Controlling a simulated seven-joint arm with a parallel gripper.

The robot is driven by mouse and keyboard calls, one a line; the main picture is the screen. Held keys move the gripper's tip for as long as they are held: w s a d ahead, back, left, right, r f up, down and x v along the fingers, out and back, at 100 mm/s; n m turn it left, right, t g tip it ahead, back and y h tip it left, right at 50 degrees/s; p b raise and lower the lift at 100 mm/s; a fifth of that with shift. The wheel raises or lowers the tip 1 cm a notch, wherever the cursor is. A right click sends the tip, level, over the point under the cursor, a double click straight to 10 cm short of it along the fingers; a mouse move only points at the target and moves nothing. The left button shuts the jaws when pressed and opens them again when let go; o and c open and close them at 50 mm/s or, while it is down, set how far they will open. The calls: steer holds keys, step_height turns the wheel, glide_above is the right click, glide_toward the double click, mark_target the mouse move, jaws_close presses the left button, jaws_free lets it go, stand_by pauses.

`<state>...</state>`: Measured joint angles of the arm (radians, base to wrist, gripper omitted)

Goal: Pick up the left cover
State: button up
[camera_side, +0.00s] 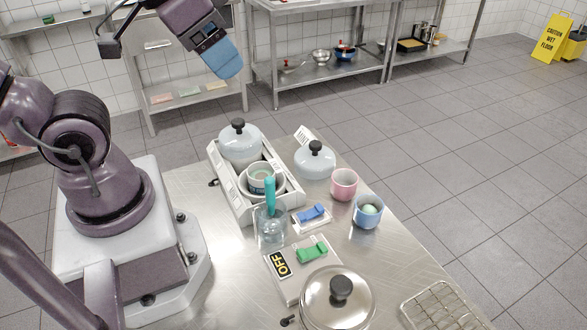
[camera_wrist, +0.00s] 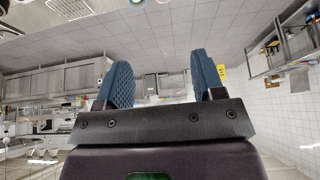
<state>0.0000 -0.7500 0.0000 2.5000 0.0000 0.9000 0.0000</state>
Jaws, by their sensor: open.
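Three covers with black knobs show in the side view. A pale blue cover (camera_side: 240,146) is leftmost, at the back of a white rack. A second pale blue cover (camera_side: 315,164) is to its right, by a small white label card. A steel cover (camera_side: 338,304) is at the front. My gripper (camera_side: 225,64) is raised high beyond the table, well above and apart from all covers. In the wrist view my gripper (camera_wrist: 162,78) has its two blue fingers spread with nothing between them. I cannot make out any cover in the wrist view.
The rack (camera_side: 245,212) also holds nested bowls (camera_side: 262,180). Close by are a glass jar with a teal-handled tool (camera_side: 270,194), a pink cup (camera_side: 344,183), a blue cup (camera_side: 367,213), blue and green switches, and a wire rack (camera_side: 440,308). The air above the covers is clear.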

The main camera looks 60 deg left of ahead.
step_height(320, 180, down, 3)
steer(key=w+a+g, duration=0.2)
steer(key=w, duration=0.1)
steer(key=m+g+y, duration=0.1)
steer(key=m+g, duration=0.3)
steer(key=m, duration=1.4)
glide_toward(316, 143)
steer(key=f, duration=0.6)
steer(key=a+f, duration=0.1)
steer(key=f, duration=0.3)
steer(key=shift+s+f, duration=0.15)
steer(key=shift+s, duration=0.1)
steer(key=c, duration=1)
